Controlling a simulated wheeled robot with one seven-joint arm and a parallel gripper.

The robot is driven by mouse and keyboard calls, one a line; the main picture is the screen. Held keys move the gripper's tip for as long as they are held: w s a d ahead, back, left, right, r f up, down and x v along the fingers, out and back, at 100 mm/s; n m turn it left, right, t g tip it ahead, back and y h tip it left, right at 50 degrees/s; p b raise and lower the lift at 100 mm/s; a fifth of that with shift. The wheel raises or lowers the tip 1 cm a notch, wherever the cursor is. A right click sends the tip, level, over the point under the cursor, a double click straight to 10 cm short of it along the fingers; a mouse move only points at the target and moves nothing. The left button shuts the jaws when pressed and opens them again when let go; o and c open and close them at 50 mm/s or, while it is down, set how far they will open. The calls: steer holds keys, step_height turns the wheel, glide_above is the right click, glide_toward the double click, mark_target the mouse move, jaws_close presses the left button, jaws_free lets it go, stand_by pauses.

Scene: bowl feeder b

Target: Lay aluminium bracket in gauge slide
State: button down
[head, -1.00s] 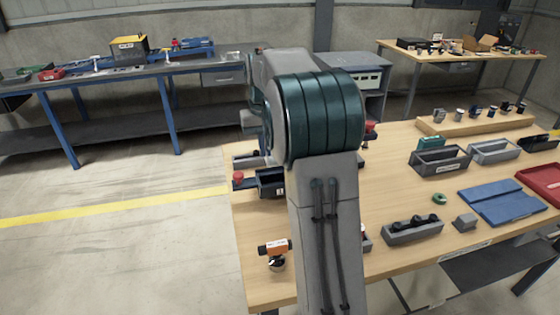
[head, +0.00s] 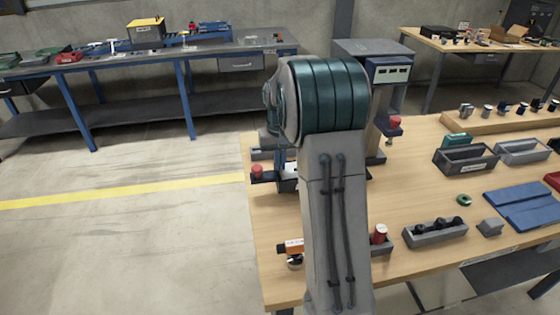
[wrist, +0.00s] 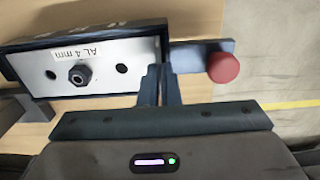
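In the wrist view the two dark fingers of my gripper (wrist: 161,88) are close together, with nothing visible held between them. Just left of the fingertips is a dark fixture box with a pale metal plate (wrist: 105,72) labelled "AL 4 mm". I cannot tell whether this plate is the aluminium bracket or part of the gauge slide. A blue-grey bar with a red knob (wrist: 223,67) sticks out to the right of the fingers. In the head view my arm hides the gripper and most of the fixture; its red knob (head: 257,171) shows.
On the wooden table (head: 425,190) are a grey block with dark parts (head: 435,232), a red-capped part (head: 380,233), a green ring (head: 464,200), blue mats (head: 525,203) and open bins (head: 466,160). An orange-and-black device (head: 290,248) sits at the left edge.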

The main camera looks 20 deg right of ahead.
steer(key=shift+f, duration=0.2)
steer(key=shift+f, duration=0.15)
steer(key=c, duration=1.6)
jaws_free()
steer(key=shift+c, duration=0.2)
step_height(320, 180, up, 12)
steer(key=s+a+r+n+t, duration=0.15)
steer(key=s+a, duration=0.55)
steer(key=s, duration=0.7)
steer(key=s+a+f, duration=0.2)
steer(key=s+f, duration=0.1)
steer(key=s, duration=0.4)
steer(key=s+a+f+t, duration=0.1)
steer(key=s+a+f, duration=0.1)
steer(key=s, duration=0.5)
steer(key=shift+a+f+n, duration=0.35)
steer(key=shift+a+f, duration=0.05)
steer(key=shift+f, duration=0.35)
